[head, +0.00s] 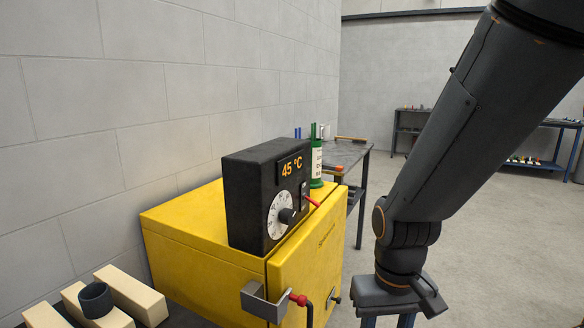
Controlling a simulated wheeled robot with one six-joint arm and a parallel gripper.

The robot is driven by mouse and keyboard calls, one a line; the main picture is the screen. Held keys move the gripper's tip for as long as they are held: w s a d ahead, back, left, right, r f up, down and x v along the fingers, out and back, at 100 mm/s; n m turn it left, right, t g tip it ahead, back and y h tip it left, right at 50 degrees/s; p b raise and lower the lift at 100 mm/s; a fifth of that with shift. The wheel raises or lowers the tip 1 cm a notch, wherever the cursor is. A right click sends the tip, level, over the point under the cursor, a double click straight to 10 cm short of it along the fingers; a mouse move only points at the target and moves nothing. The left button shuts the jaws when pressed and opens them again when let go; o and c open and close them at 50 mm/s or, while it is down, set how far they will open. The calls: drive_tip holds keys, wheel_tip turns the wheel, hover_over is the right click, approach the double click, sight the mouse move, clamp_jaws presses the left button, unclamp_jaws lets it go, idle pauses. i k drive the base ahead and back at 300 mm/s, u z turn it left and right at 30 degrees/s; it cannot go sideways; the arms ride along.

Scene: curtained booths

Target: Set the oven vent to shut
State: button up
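The oven (195,250) is a yellow box left of centre in the head view. A black control box (240,205) on top reads 45 °C and has a white dial (285,215) with a black knob. A small red lever (311,201) sticks out by the control box's right edge. A red knob (298,299) shows at the front near a grey bracket (262,302). No part is labelled as the vent, so I cannot tell which one it is or its setting. My gripper (388,321) points down right of the oven, fingers apart and empty, tips cut off by the frame.
A dark ring (95,299) rests on cream blocks (132,294) at lower left. A block wall runs along the left. Open floor lies to the right.

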sight(338, 301)
drive_tip(key=k, duration=1.25)
drive_tip(key=z, duration=0.65)
drive_tip(key=i, duration=1.45)
drive_tip(key=u, duration=0.25)
